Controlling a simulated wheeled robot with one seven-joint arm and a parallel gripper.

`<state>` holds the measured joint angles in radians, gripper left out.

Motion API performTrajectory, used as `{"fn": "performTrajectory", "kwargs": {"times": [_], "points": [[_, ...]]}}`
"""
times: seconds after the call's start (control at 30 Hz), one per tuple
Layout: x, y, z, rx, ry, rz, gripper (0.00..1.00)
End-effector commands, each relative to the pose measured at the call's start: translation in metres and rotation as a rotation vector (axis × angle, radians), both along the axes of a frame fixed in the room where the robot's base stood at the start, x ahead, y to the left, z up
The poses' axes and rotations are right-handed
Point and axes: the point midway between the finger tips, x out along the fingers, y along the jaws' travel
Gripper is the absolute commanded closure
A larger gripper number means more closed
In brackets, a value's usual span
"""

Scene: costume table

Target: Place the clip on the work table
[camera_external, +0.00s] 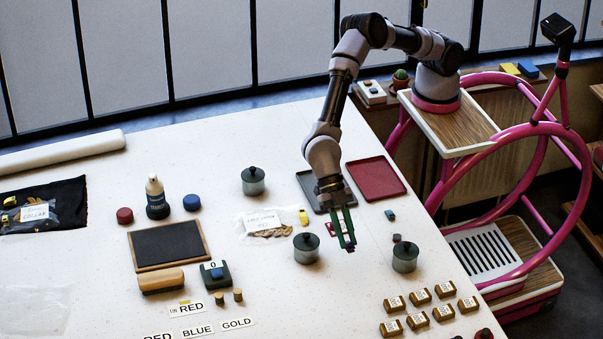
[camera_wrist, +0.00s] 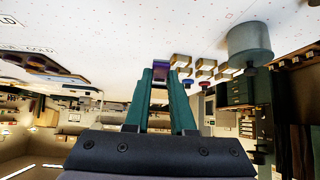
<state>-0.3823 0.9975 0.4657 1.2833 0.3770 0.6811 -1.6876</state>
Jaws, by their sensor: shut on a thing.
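My gripper (camera_external: 346,238) has green fingers that are shut on a small purple thing, seemingly the clip (camera_wrist: 159,70), at the fingertips. In the external view the clip is a tiny dark purple spot (camera_external: 350,248) under the fingers. The fingers point down over the white speckled work table (camera_external: 225,125), between two lidded grey-green pots. How far the clip is above the table is hard to tell. In the wrist view my gripper (camera_wrist: 160,78) shows the clip between its tips, with the rest of it hidden by the fingers.
Lidded pots stand left (camera_external: 306,249) and right (camera_external: 405,257) of my gripper. A dark grey tray (camera_external: 308,184) and a red tray (camera_external: 375,178) lie behind it. Several small gold boxes (camera_external: 420,297) stand at front right. Bare table lies in front of the fingers.

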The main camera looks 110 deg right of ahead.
Motion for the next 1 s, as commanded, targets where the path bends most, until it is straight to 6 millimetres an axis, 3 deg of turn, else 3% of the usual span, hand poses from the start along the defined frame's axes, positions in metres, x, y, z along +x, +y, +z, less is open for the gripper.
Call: {"fn": "performTrajectory", "kwargs": {"times": [0.17, 0.27, 0.33, 0.47, 0.7, 1.0], "points": [[0.004, -0.007, 0.003, -0.001, 0.001, -0.007, 1.0], [0.015, -0.029, 0.001, -0.004, 0.005, -0.025, 1.0], [0.026, -0.053, -0.001, -0.005, 0.009, -0.045, 1.0], [0.047, -0.114, -0.005, -0.009, 0.02, -0.09, 1.0], [0.067, -0.241, -0.009, -0.011, 0.034, -0.177, 1.0], [0.052, -0.387, -0.009, -0.006, 0.04, -0.274, 1.0]]}}
